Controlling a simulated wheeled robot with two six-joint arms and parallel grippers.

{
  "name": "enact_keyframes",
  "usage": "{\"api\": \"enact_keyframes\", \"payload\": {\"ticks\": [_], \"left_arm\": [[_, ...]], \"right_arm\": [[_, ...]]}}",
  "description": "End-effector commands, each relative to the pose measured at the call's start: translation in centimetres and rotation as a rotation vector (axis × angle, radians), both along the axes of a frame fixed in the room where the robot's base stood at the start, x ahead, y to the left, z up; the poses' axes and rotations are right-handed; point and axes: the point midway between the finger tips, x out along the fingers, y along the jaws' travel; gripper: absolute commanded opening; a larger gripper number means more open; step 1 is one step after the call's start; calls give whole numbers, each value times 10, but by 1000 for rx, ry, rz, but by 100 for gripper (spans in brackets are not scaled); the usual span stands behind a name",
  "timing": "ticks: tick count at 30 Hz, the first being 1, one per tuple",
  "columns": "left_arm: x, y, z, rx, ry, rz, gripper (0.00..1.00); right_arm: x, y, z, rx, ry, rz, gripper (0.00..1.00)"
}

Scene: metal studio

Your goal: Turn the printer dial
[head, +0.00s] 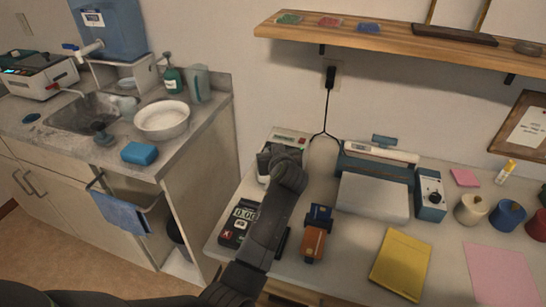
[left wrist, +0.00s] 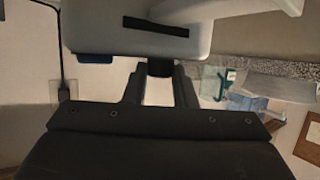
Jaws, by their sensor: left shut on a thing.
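The printer is a pale box with a small green display (head: 291,139) at the back left of the desk, partly hidden behind my left gripper (head: 272,160). In the left wrist view the printer's pale body (left wrist: 95,28), with a dark slot, fills the top. Its dial (left wrist: 160,67), a short dark knob, sits between the two fingers of my left gripper (left wrist: 159,80), which is shut on it. The dial is hidden in the head view. My right gripper is not in view.
A card reader (head: 238,222) and an orange-and-blue object (head: 316,234) flank my left forearm. A blue-and-grey machine (head: 374,196), a yellow envelope (head: 400,264) and several pots stand to the right. A wooden shelf (head: 400,40) hangs above. A sink counter (head: 190,135) is left.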

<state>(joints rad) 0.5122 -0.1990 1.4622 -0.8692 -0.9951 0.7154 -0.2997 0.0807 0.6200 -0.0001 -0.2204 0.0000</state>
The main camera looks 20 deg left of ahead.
Motion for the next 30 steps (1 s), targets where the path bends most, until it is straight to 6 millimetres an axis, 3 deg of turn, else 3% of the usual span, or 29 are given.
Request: {"api": "enact_keyframes", "payload": {"ticks": [13, 14, 18, 30], "left_arm": [[0, -1, -1, -1, 4, 12, 1], [0, -1, -1, -1, 4, 12, 25], [0, 0, -1, -1, 3, 11, 44], [0, 1, 3, 0, 2, 9, 46]], "right_arm": [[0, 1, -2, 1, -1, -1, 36], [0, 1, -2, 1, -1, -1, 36], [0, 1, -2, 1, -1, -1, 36], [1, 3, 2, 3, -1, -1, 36]]}}
